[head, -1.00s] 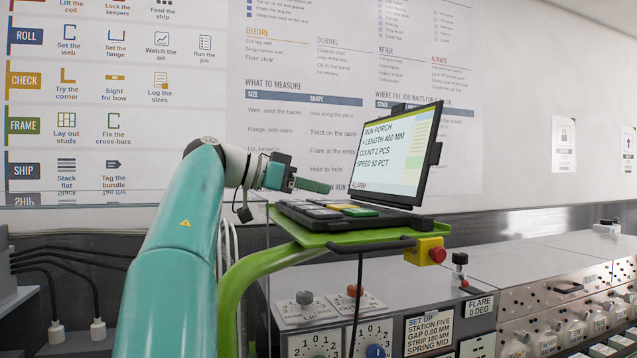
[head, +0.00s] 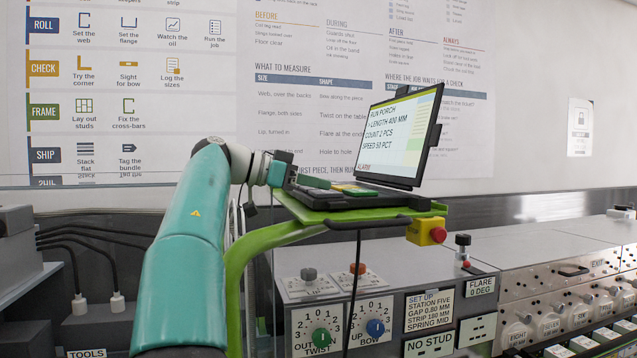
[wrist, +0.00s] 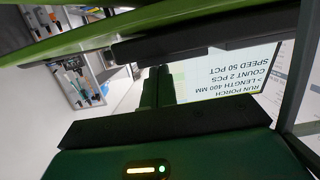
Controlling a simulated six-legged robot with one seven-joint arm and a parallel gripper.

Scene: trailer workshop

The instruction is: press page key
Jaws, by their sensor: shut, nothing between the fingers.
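The control panel's screen (head: 395,136) stands tilted on a green stand and reads RUN PORCH, LENGTH 400 MM, COUNT 2 PCS, SPEED 50 PCT, with ALARM at the bottom. Its dark keypad (head: 340,200) lies in front of it, with yellow and green keys partly visible; I cannot tell which is the page key. My gripper (head: 328,184) is shut and empty, its green fingers level just over the keypad and pointing toward the screen. I cannot tell whether they touch a key. In the wrist view my shut fingers (wrist: 158,85) point toward the upside-down screen (wrist: 225,75).
A red stop button on a yellow box (head: 432,233) hangs at the stand's right edge. The green stand arm (head: 250,255) curves below the panel. Twist and bow dials (head: 320,338) sit lower on the machine front. A cable hangs from the panel.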

